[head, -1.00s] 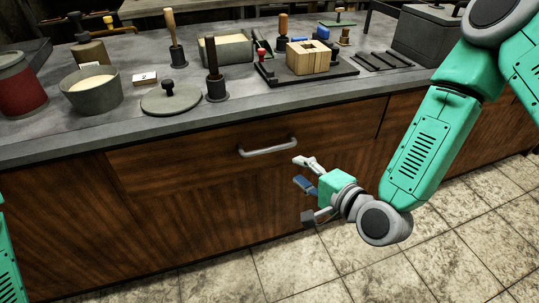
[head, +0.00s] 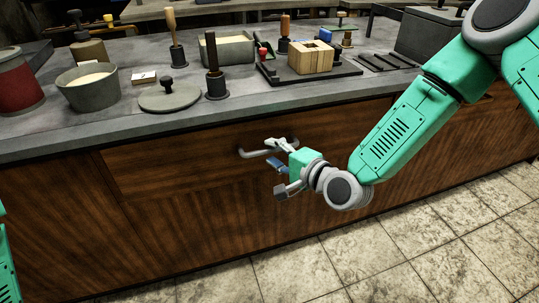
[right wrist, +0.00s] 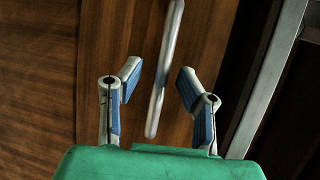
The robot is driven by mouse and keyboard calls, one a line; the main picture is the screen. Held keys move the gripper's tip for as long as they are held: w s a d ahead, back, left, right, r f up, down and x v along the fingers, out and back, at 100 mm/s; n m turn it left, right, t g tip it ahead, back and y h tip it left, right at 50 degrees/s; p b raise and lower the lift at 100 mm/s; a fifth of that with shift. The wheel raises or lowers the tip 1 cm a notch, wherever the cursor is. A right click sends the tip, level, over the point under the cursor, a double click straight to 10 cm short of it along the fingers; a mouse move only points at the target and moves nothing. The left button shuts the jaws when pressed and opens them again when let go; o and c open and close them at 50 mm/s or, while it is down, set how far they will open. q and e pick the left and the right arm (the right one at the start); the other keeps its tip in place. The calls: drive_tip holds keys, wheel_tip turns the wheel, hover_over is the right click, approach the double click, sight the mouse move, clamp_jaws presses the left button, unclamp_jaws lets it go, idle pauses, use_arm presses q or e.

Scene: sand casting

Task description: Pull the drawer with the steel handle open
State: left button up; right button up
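The steel handle (head: 252,152) is a horizontal bar on the wooden drawer front (head: 180,165), which sits flush under the worktop. My right gripper (head: 273,153) is in front of the handle and hides its right part in the head view. In the right wrist view, the handle (right wrist: 165,70) runs lengthwise between the two spread fingers of the right gripper (right wrist: 160,92), with a gap on each side. The fingers are open and their blue pads face the handle. My left gripper is out of view; only a green bit of my left arm shows at the left edge.
The grey worktop (head: 120,118) above holds a bowl (head: 88,92), a round lid (head: 170,97), rammers and a wooden block (head: 310,58) on a dark board. The worktop edge overhangs close above the handle. The tiled floor (head: 390,250) in front is clear.

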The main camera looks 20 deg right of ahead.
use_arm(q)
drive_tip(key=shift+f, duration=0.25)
use_arm(e)
drive_tip(key=shift+x, duration=0.85)
drive_tip(key=shift+a, duration=0.1)
clamp_jaws()
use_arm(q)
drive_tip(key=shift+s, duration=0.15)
use_arm(e)
drive_tip(key=shift+s, duration=0.2)
